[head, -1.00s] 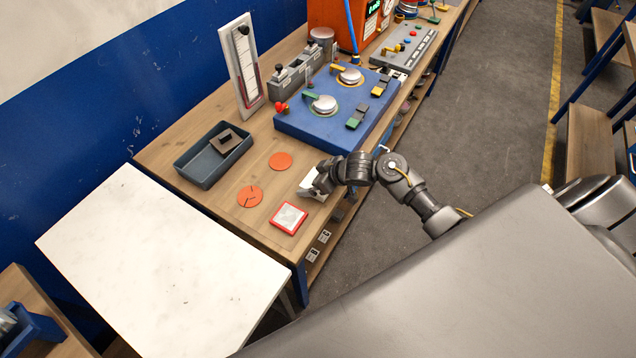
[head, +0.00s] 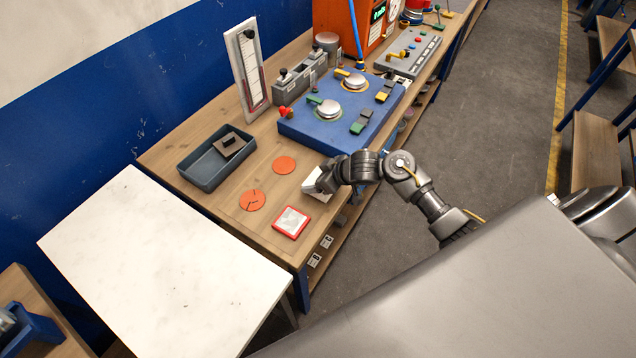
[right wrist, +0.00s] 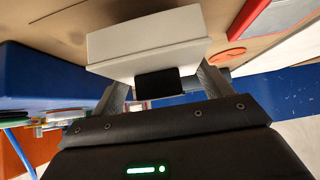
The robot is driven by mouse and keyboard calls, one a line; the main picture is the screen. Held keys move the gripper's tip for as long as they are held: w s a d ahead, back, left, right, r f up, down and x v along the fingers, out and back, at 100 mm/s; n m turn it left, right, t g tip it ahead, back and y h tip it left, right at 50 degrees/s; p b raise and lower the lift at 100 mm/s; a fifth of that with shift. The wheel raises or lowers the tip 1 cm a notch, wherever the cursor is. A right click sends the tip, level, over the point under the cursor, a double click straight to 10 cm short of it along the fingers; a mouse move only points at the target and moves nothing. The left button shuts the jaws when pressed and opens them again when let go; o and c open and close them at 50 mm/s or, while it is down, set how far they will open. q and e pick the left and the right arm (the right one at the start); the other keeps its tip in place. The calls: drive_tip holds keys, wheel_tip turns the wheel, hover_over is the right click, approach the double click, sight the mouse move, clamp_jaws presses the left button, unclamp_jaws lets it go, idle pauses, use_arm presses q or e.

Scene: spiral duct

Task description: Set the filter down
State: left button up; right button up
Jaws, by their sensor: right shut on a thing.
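My right gripper (head: 318,184) is over the near right edge of the wooden bench, below the blue panel. It is shut on a white block, which I take to be the filter (head: 312,187). In the right wrist view the filter (right wrist: 148,45) is a pale box with a dark piece on its near side, sitting between the two fingers (right wrist: 165,85). Bench wood shows close behind it. I cannot tell whether it touches the bench. The gripper hides part of it in the head view. My left gripper is not in view.
A red-framed white square (head: 291,222) and orange discs (head: 252,200) (head: 284,165) lie near the filter. A dark tray (head: 205,174) holds a dark square piece (head: 230,144). The blue panel (head: 332,132) with knobs stands behind. A white table (head: 160,265) is at front left.

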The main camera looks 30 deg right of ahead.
drive_tip(key=s+d+r, duration=0.1)
drive_tip(key=r, duration=0.1)
drive_tip(key=s+d+r, duration=0.1)
drive_tip(key=r, duration=0.1)
drive_tip(key=s+d+r, duration=0.1)
drive_tip(key=d+r, duration=0.1)
drive_tip(key=shift+s+r+p, duration=0.15)
drive_tip(key=shift+r+p, duration=0.15)
drive_tip(key=shift+r, duration=0.1)
drive_tip(key=s+d+r+b, duration=0.2)
drive_tip(key=s+d+r, duration=0.2)
drive_tip(key=s+d, duration=0.2)
drive_tip(key=shift+d, duration=0.2)
